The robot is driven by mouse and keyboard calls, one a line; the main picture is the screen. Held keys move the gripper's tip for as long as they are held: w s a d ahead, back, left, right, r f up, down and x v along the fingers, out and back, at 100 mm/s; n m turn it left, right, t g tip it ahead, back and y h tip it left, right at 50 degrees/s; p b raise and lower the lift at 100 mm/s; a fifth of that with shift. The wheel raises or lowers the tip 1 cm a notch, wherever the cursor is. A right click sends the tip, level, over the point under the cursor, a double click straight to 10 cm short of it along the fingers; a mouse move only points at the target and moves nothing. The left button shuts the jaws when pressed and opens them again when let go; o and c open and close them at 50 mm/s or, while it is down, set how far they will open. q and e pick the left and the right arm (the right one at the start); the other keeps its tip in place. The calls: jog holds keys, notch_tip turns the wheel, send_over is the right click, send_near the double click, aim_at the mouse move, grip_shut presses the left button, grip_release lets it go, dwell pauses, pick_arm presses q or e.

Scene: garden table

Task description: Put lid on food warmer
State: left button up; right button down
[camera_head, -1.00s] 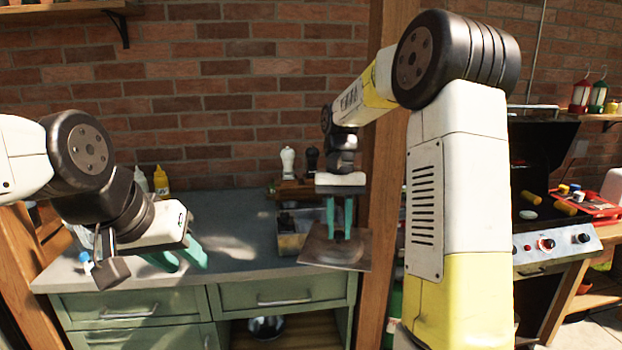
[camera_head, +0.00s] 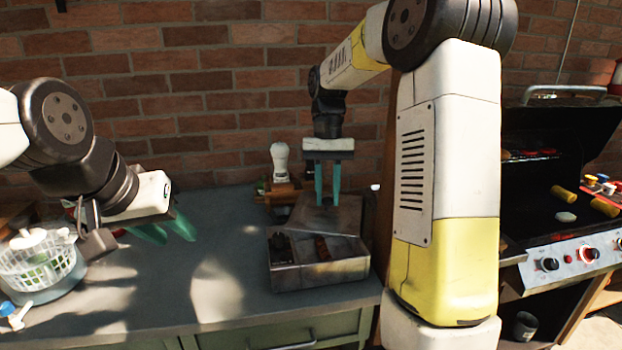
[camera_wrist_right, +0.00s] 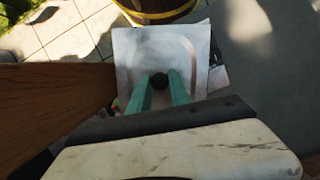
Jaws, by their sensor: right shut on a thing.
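The food warmer (camera_head: 318,276) is an open rectangular metal box with a divider, at the right end of the counter. Dark food pieces show in its compartments. The lid (camera_head: 335,218) is a flat metal plate with a dark knob (camera_wrist_right: 159,81). My right gripper (camera_head: 327,200) is shut on the lid's knob and holds the lid behind and above the warmer's back edge. In the right wrist view the lid (camera_wrist_right: 140,50) covers what lies beneath it. My left gripper (camera_head: 168,230) is apart from these, over the counter at the left; its two teal fingers are spread and empty.
A white shaker (camera_head: 280,162) stands on a wooden stand behind the warmer. A colander (camera_head: 40,258) sits at the far left. A wooden post (camera_wrist_right: 50,90) is close to my right gripper. The counter's middle is clear. A grill (camera_head: 560,215) stands at the right.

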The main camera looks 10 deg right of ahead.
jog(key=shift+w+f, duration=0.15)
jog(key=shift+w, duration=0.35)
jog(key=shift+f, duration=3.2)
jog(key=shift+f, duration=0.6)
jog(key=c, duration=1.1)
grip_release()
jog(key=shift+v, duration=3.9)
